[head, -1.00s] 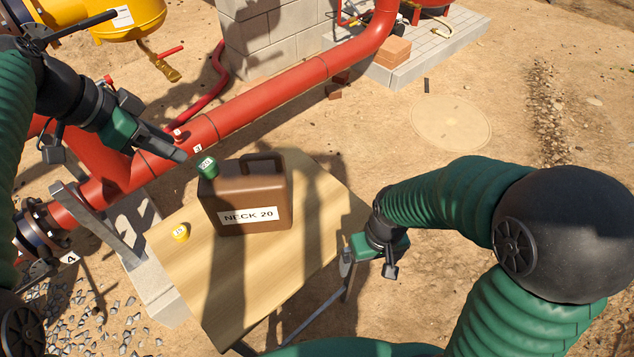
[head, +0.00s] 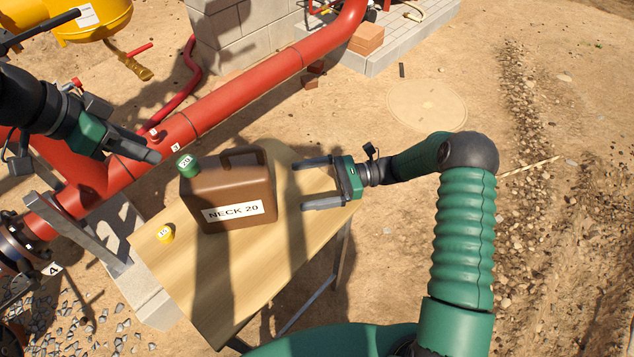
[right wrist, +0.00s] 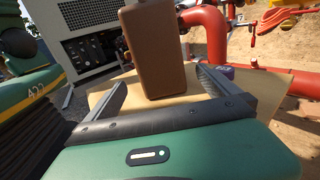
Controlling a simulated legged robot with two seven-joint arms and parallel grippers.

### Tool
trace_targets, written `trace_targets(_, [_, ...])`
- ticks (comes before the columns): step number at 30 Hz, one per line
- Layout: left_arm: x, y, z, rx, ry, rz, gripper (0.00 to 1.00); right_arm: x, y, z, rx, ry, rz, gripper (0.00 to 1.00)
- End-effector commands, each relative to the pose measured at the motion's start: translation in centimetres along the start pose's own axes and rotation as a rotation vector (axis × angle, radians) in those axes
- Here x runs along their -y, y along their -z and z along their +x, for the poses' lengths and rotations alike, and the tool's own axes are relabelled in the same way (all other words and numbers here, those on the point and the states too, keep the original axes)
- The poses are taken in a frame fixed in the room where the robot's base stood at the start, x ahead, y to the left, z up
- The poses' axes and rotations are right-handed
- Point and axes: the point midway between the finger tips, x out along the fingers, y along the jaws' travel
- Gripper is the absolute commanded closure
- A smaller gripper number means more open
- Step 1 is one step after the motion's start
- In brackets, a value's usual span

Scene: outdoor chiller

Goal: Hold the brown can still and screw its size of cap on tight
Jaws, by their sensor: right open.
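The brown can (head: 232,192), labelled "NECK 20", stands upright on the wooden table. A green cap (head: 187,164) marked 20 sits at its neck, at the upper left; I cannot tell how tightly. A yellow cap (head: 166,233) with a number lies on the table left of the can. My left gripper (head: 157,155) is just left of the green cap, apart from it; its finger gap is not readable. My right gripper (head: 302,185) is open and empty, right of the can, fingers pointing at it. The right wrist view shows the can (right wrist: 155,50) ahead between the fingers, untouched.
The wooden table (head: 215,290) is clear in front of the can. A red pipe (head: 235,105) runs behind it. In the right wrist view a small blue-purple thing (right wrist: 226,71) shows beyond the right-hand finger, partly hidden.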

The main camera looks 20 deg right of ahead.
Motion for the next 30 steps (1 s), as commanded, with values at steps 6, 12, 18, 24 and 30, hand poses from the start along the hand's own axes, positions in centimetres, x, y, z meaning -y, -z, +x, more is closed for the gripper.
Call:
trace_targets(6, [0.0,0.1,0.1,0.001,0.0,0.001,0.64,-0.1,0.0,5.3,0.0,-0.007,-0.001,0.0])
trace_targets(12, [-0.1,0.1,0.1,0.001,0.0,0.001,0.64,-0.2,0.1,10.1,-0.002,-0.007,-0.002,0.0])
trace_targets(18, [0.0,0.1,0.0,0.001,0.0,0.001,0.64,-0.2,0.1,13.4,-0.002,-0.005,-0.003,0.0])
trace_targets(24, [-0.1,0.1,0.0,0.001,0.0,0.001,0.64,-0.1,0.1,14.4,-0.003,-0.003,-0.003,0.0])
trace_targets(30, [-0.1,0.1,0.0,0.001,0.0,0.001,0.64,-0.1,0.1,14.3,-0.003,-0.002,-0.003,0.04])
